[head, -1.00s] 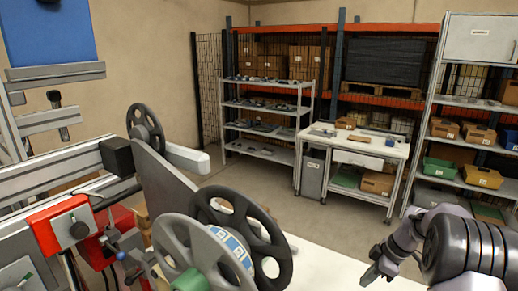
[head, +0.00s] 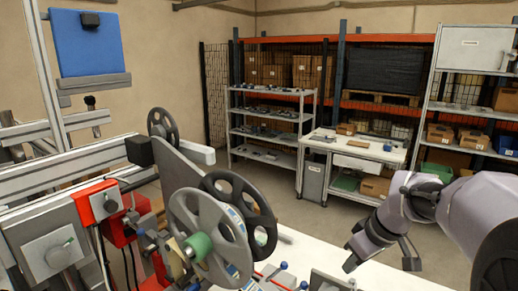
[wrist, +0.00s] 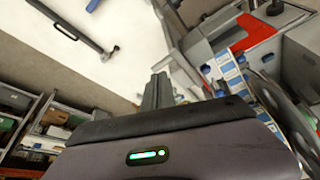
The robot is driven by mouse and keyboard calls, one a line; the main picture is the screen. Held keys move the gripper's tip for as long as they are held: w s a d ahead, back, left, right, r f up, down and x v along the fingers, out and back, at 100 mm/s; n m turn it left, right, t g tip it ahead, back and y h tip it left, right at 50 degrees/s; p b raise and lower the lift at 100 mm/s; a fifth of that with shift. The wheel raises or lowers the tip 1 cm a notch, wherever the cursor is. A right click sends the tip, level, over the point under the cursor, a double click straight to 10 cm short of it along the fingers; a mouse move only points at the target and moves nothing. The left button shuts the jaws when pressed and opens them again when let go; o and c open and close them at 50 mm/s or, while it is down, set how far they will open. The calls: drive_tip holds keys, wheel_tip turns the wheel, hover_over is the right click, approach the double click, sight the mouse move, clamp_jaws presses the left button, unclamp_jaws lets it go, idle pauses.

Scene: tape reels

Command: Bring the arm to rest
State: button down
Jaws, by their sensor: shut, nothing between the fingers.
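My gripper (head: 352,262) is at the lower right of the head view, low over the pale worktop's right side, with my arm bent behind it. Its fingers are together and hold nothing. In the wrist view my gripper (wrist: 157,92) shows its fingers close together at the centre. The grey reel with a green hub (head: 198,246) and the black reel (head: 262,222) stand upright on the machine, left of my gripper and apart from it. Blue-and-white tape shows at the grey reel's edge.
The white worktop (head: 318,262) is largely bare between the machine and my gripper. A red control box (head: 98,203) and small clamps crowd the left. A wheeled bench (head: 352,150) and shelving (head: 262,125) stand farther back, with open floor in front.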

drive_tip(key=s+a+r+m+t, duration=0.25)
drive_tip(key=s+a+m, duration=0.3)
drive_tip(key=s, duration=0.45)
drive_tip(key=s+a+r+m+t, duration=0.1)
drive_tip(key=s+a+r+m, duration=0.4)
drive_tip(key=s, duration=0.6)
wheel_tip(320, 180, down, 16)
drive_tip(key=s+a+g+b, duration=0.1)
drive_tip(key=s+b, duration=0.1)
drive_tip(key=b, duration=0.9)
drive_tip(key=shift+s+r, duration=0.1)
